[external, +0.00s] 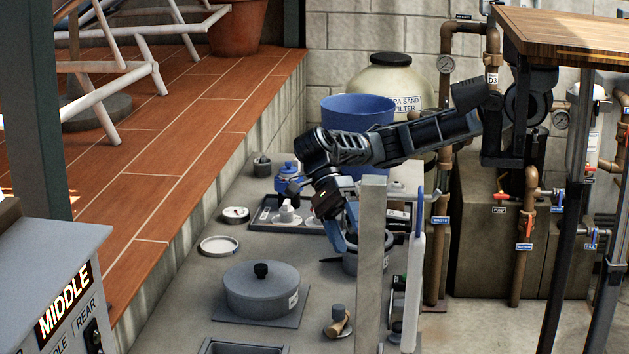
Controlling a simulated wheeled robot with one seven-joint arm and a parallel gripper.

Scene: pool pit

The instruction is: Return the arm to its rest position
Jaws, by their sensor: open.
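My arm reaches in from the right and bends at an elbow above the grey counter (205,310). Its lower part hangs down to my gripper (350,243), which is low over a small grey pot (366,262) behind a pale upright post. The fingertips are small, dark and partly hidden, and I see nothing held between them. I cannot tell whether they touch the pot.
A lidded grey pot (262,290) stands on a mat at the front. A dark tray (268,215) with small items, a round dish (219,246) and a blue bucket (345,112) are nearby. The pale post (371,285) and pipes (531,230) stand to the right.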

